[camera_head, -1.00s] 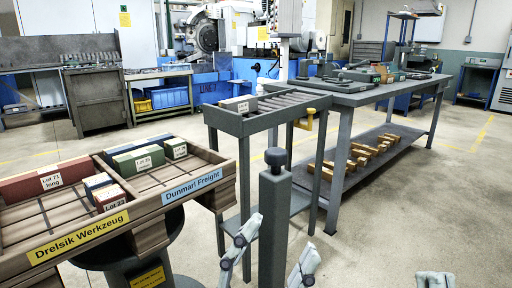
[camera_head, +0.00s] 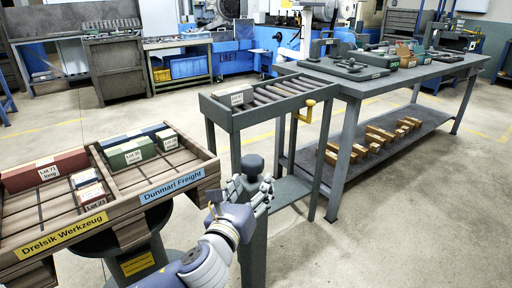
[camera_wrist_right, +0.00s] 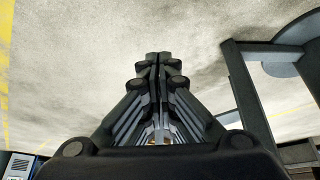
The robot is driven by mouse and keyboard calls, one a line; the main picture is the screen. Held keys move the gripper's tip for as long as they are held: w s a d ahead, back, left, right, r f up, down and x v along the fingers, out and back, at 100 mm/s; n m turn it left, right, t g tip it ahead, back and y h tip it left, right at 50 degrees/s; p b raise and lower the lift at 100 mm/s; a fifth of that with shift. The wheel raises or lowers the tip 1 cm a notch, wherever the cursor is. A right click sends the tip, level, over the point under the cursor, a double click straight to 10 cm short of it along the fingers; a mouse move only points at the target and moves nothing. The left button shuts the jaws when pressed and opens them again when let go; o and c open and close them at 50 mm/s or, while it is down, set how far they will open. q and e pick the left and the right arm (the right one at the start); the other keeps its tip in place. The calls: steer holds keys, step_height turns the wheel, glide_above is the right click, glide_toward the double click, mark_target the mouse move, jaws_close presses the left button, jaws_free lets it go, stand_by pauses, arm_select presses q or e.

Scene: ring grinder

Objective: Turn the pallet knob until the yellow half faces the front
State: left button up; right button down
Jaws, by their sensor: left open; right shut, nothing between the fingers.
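The pallet (camera_head: 112,213) stands at the left on a round dark turntable base (camera_head: 150,245). One half carries a yellow "Drelsik Werkzeug" label (camera_head: 62,235), the other a blue "Dunmarl Freight" label (camera_head: 172,187); both labels show toward me. A grey post with a rounded knob (camera_head: 253,164) on top stands right of the pallet. My right gripper (camera_wrist_right: 158,62) is shut and empty, over bare floor in the right wrist view.
Several lot boxes (camera_head: 130,151) lie on the pallet. Behind the post stands a roller stand (camera_head: 272,98) with a yellow handle (camera_head: 304,111), joined by a long workbench (camera_head: 390,80). The floor (camera_head: 420,210) at the right is clear.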

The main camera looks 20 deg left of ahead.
mark_target(255, 156)
arm_select(q)
steer(key=shift+w+a+r+m+y, duration=0.2)
steer(key=shift+a+r+m+y, duration=0.05)
steer(key=shift+a+r+m, duration=0.2)
steer(key=shift+w+a+r+m+y, duration=0.15)
steer(key=shift+a+r+m+y, duration=0.15)
steer(key=shift+r+m, duration=0.15)
steer(key=shift+w+a+r, duration=0.15)
steer(key=shift+w, duration=0.25)
steer(key=w, duration=0.3)
steer(key=w+b, duration=0.1)
steer(key=w, duration=0.2)
steer(key=w+b, duration=0.1)
steer(key=w, duration=0.2)
steer(key=shift+w+a, duration=0.15)
steer(key=shift+a, duration=0.1)
steer(key=shift+w, duration=0.45)
arm_select(e)
steer(key=w+a+r+t+y, duration=0.1)
steer(key=w+a+r+t, duration=0.2)
steer(key=w+r+t, duration=0.2)
steer(key=shift+w, duration=1.85)
arm_select(q)
steer(key=shift+c, duration=0.6)
steer(key=c, duration=0.8)
